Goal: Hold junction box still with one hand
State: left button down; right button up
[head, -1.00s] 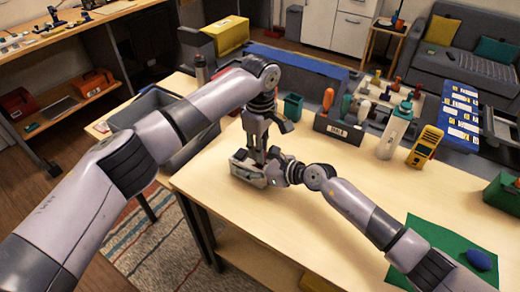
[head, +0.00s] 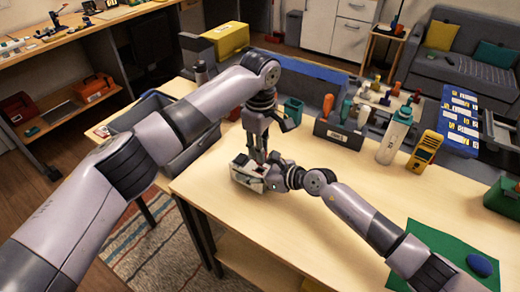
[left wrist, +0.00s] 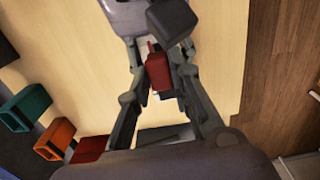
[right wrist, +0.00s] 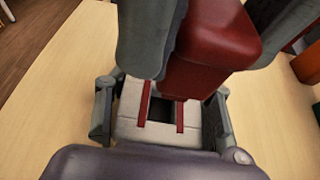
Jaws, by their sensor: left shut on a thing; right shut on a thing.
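The junction box (head: 243,173) is a small pale grey box near the table's front left edge. In the right wrist view the box (right wrist: 158,128) shows a dark slot and two red strips. My right gripper (head: 272,179) is shut on the box from the right, its fingers (right wrist: 160,110) on either side. My left gripper (head: 258,160) points down just above the box and is shut on a dark red block (left wrist: 158,72). In the right wrist view the block (right wrist: 215,45) is over the box's far end; whether they touch is hidden.
A bin of tools (head: 340,133), a white bottle (head: 393,138) and a yellow meter (head: 425,151) stand behind to the right. A grey tray (head: 165,155) is at the left. A green mat (head: 450,255) lies front right. The table between is clear.

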pick_arm(q)
jog(key=shift+r, duration=1.75)
pick_arm(e)
jog(key=o, duration=1.4)
jog(key=shift+o, duration=0.2)
